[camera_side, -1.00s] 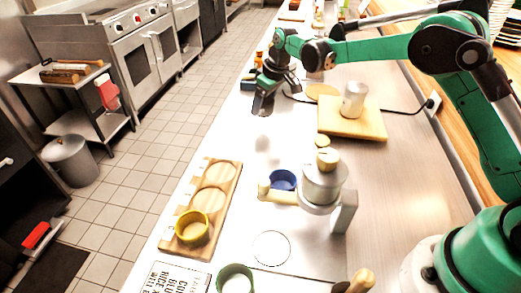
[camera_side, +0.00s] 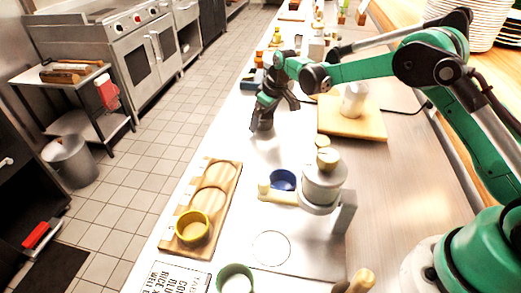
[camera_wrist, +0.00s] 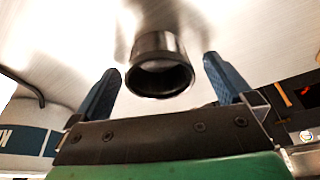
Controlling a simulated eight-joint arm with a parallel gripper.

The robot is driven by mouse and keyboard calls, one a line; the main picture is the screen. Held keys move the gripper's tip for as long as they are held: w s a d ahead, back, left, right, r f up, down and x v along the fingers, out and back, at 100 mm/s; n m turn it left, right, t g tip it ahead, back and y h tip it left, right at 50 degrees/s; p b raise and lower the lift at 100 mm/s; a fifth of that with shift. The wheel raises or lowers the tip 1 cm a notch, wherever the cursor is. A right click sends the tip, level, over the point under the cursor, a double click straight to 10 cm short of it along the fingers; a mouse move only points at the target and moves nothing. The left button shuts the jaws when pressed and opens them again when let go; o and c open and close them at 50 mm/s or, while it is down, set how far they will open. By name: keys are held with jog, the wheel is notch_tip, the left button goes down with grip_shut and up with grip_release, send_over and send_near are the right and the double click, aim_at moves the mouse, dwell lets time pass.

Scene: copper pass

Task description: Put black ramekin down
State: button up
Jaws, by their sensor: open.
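The black ramekin (camera_wrist: 160,65) shows in the wrist view, its open mouth facing the camera, against the steel counter. It sits between and slightly beyond the two blue fingers of my gripper (camera_wrist: 164,82), with a gap visible on each side. The fingers are open. In the side view my gripper (camera_side: 262,127) points down at the counter's left part, beyond the wooden board; I cannot make out the black ramekin there.
A wooden board (camera_side: 188,224) with round recesses holds a yellow ramekin (camera_side: 192,227). A blue ramekin (camera_side: 282,180) stands beside a grey machine (camera_side: 323,187). A green ramekin (camera_side: 235,279) is at the front. A cutting board (camera_side: 340,124) bears a pale cup (camera_side: 354,100).

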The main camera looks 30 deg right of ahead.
jog(key=shift+r, duration=0.1)
jog(key=v, duration=1.2)
jog(key=s+a+r+m+t, duration=0.1)
jog(key=s+r+m+t, duration=0.1)
jog(key=s+r, duration=0.5)
jog(key=s+f+m+t, duration=0.1)
jog(key=s+f, duration=0.1)
jog(key=s, duration=0.4)
jog(key=s+f+m+t+h, duration=0.1)
jog(key=s+f, duration=0.2)
jog(key=s, duration=0.4)
jog(key=shift+s+a+f+m, duration=0.2)
jog(key=shift+s+f+m, duration=0.05)
jog(key=shift+m, duration=0.05)
